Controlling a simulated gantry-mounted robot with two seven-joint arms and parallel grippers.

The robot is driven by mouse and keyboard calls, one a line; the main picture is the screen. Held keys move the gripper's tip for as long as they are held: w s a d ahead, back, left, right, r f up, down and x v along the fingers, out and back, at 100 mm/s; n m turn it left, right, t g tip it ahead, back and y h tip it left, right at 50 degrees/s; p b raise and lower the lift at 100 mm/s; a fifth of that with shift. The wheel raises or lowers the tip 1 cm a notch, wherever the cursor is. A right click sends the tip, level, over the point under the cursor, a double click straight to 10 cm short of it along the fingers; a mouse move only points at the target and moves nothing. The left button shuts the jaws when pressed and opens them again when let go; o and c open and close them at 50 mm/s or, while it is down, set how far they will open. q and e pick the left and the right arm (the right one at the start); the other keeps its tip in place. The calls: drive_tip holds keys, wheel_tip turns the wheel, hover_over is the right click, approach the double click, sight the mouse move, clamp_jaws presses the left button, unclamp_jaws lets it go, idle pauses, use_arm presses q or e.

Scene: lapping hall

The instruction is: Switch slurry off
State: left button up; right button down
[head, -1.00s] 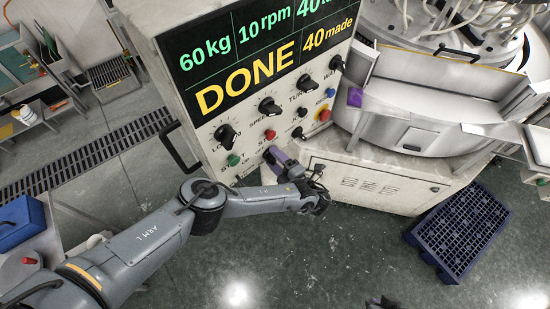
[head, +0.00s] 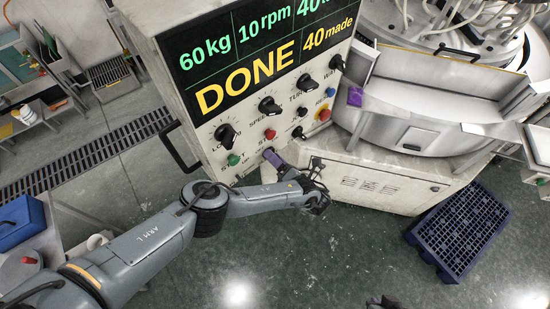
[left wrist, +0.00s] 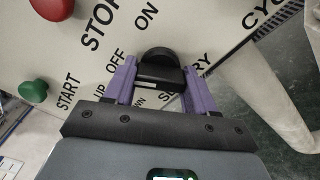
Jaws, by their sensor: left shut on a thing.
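The control panel (head: 250,125) has several black knobs and coloured buttons below its display. In the left wrist view, the slurry knob (left wrist: 160,72) is black, with SLURRY, OFF and ON printed near it. My left gripper (head: 271,155) is at the panel's lower edge in the head view. In the left wrist view, its purple fingers (left wrist: 157,78) are on both sides of the knob's grip bar, shut on it. The fingers hide part of the knob, and I cannot tell which mark it points to. Dark tips at the bottom edge look like my right gripper (head: 380,303).
The display (head: 250,60) reads DONE and 40 made. A green button (head: 234,159) and a red button (head: 270,134) are close to the gripper. A steel basin (head: 420,125) stands right of the panel. A blue pallet (head: 462,230) lies on the floor.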

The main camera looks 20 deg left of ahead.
idle(0.6)
use_arm(q)
drive_tip(key=o, duration=1)
drive_tip(key=shift+o, duration=0.2)
drive_tip(key=shift+d, duration=0.1)
drive_tip(key=p+v, duration=0.2)
drive_tip(key=v, duration=0.8)
drive_tip(key=shift+s+d, duration=0.15)
drive_tip(key=shift+d, duration=0.15)
